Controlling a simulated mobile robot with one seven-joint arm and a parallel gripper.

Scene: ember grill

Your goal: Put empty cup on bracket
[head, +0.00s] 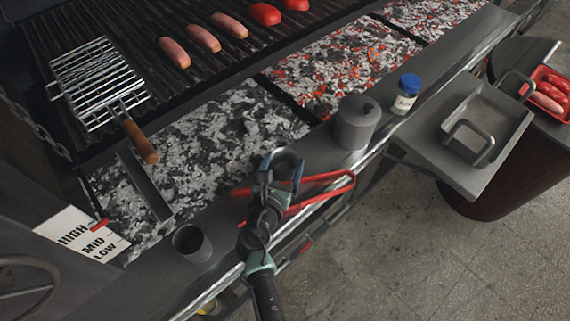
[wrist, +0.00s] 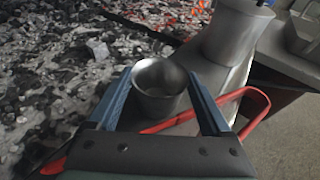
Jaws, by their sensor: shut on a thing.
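A small grey metal cup (wrist: 160,85) is between the blue fingers of my gripper (wrist: 165,95) in the wrist view. It is upright and its inside looks empty. In the head view the cup (head: 286,160) is above the metal ledge at the grill's front edge, with my gripper (head: 281,172) shut around it. A dark, open, round cup-like vessel (head: 191,243) is on the ledge to the left. I cannot clearly make out which thing is the bracket.
Red-handled tongs (head: 325,178) lie beside and under my gripper. A lidded grey canister (head: 356,122) and a blue-capped jar (head: 406,94) stand to the right on the ledge. Coals (head: 215,140) lie behind it. A wooden-handled grill basket (head: 98,80) is at upper left.

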